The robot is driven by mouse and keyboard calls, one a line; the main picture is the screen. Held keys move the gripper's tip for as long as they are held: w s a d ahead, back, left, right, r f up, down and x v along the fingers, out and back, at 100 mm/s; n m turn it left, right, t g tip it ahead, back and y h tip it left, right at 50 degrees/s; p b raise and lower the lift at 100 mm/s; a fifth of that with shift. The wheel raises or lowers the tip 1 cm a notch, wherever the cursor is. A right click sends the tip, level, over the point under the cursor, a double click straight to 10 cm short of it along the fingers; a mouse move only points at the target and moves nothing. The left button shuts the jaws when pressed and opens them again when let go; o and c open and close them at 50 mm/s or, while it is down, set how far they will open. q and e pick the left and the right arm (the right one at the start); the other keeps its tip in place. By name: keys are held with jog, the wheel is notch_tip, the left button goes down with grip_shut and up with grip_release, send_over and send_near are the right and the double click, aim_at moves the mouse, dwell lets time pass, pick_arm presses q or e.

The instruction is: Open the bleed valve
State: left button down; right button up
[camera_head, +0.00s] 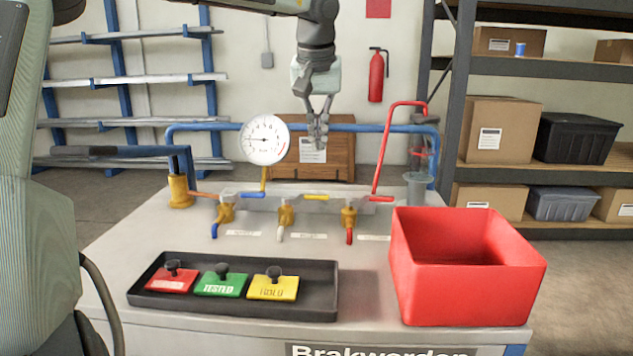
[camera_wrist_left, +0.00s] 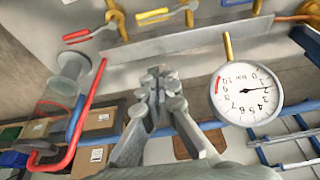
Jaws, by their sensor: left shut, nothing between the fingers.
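Three valves with brass-coloured bodies sit in a row on the pale manifold on the bench: the left one (camera_head: 224,213), the middle one (camera_head: 286,216) and the right one (camera_head: 348,217). Blue, yellow and red levers lie roughly along the manifold; the red lever (camera_head: 380,198) is at the right, beside the red pipe (camera_head: 386,150). It also shows in the left wrist view (camera_wrist_left: 77,37). The valve labels are too small to read. My left gripper (camera_head: 318,140) is shut and empty, above and behind the manifold, apart from the levers. My right gripper is not in view.
A round gauge (camera_head: 265,139) stands left of my left gripper, near the blue pipe (camera_head: 213,126). A black tray (camera_head: 315,302) with red, green and yellow tags lies in front. A red bin (camera_head: 443,293) stands front right. A clear cylinder (camera_head: 418,185) is at the right.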

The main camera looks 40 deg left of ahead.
aim_at(314, 197)
pick_arm(q)
jog(key=x, duration=0.9)
jog(key=shift+a+f, duration=0.15)
jog(key=shift+f, duration=0.35)
jog(key=s+d, duration=0.2)
jog(key=shift+s+r, duration=0.1)
jog(key=shift+s, duration=0.15)
jog(key=shift+s+d, duration=0.1)
jog(key=shift+d, duration=0.1)
jog(key=shift+s, duration=0.1)
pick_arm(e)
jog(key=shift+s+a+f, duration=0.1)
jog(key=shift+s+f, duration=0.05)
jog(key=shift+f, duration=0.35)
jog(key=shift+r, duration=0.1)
